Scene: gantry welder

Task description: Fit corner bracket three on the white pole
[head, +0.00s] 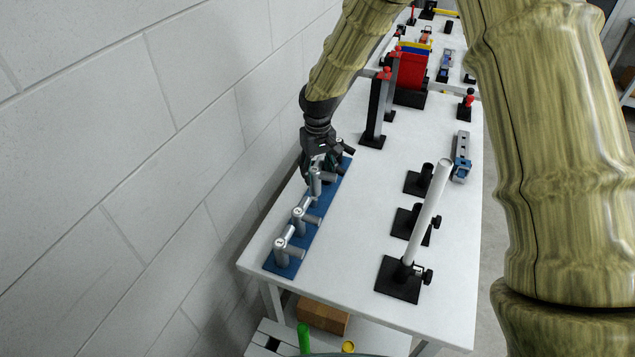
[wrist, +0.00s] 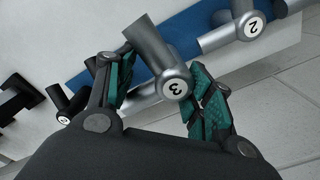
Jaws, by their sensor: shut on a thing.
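Corner bracket three (wrist: 172,82) is a grey metal elbow of two tubes with a round cap marked 3. It lies between the green-padded fingers of my gripper (wrist: 163,72), which is shut on it. In the head view my gripper (head: 318,168) is low over the blue strip (head: 270,262), partly hiding the brackets there. I cannot tell whether bracket three is clear of the strip. The white pole (head: 428,212) rises from a black base (head: 398,288) with a side knob, to the right across the table, with its top end bare.
Bracket two (wrist: 250,25) is close to the right finger; another bracket (wrist: 66,112) is left of the gripper. Two brackets stand on the strip's near end. Black bases with short sockets (head: 409,222) stand behind the pole. A block wall (head: 130,130) runs along the left.

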